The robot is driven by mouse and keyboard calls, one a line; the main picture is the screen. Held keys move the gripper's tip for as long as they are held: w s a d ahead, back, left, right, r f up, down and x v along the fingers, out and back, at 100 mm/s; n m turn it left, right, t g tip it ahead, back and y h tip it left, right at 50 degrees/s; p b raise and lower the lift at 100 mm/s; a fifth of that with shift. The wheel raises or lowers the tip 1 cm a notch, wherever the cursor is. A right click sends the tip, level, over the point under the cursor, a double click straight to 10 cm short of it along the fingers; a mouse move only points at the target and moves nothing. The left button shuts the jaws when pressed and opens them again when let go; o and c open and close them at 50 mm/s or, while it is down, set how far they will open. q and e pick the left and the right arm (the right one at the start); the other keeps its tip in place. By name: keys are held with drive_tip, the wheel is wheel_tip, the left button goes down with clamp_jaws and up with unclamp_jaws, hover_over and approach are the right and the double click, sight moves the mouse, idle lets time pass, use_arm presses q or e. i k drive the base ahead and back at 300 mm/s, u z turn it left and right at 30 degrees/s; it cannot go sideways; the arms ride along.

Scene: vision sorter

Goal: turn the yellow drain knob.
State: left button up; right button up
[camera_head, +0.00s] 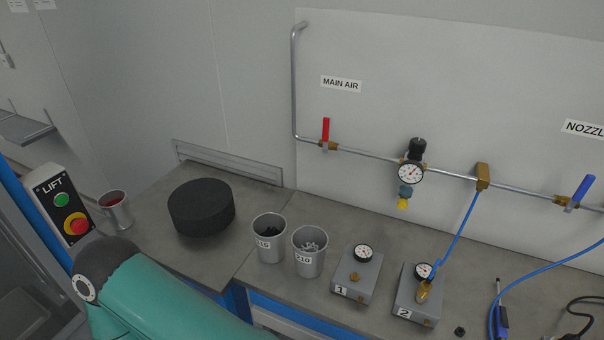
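The yellow drain knob (402,203) is a small yellow piece at the bottom of the filter-regulator unit on the air pipe. Above it are a blue-grey bowl (405,191), a round white gauge (411,173) and a black cap (417,147). The knob hangs clear above the bench, in front of the white panel. A teal arm link of mine crosses the lower left, well away from the knob. Neither gripper shows in the head view.
A red-handled valve (326,130) and a blue-handled valve (581,190) sit on the pipe. Below stand two grey cups (269,246) (310,262), gauge box 1 (347,287) and gauge box 2 (411,309). A blue hose (457,238) hangs right of the knob. A black cylinder (201,212) stands left.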

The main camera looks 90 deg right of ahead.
sight(402, 204)
drive_tip(key=u, duration=0.35)
drive_tip(key=i, duration=0.45)
drive_tip(key=z, duration=2.05)
drive_tip(key=i, duration=0.2)
drive_tip(key=z, duration=1.9)
drive_tip(key=k, duration=0.9)
drive_tip(key=z, duration=0.15)
drive_tip(key=i, duration=0.9)
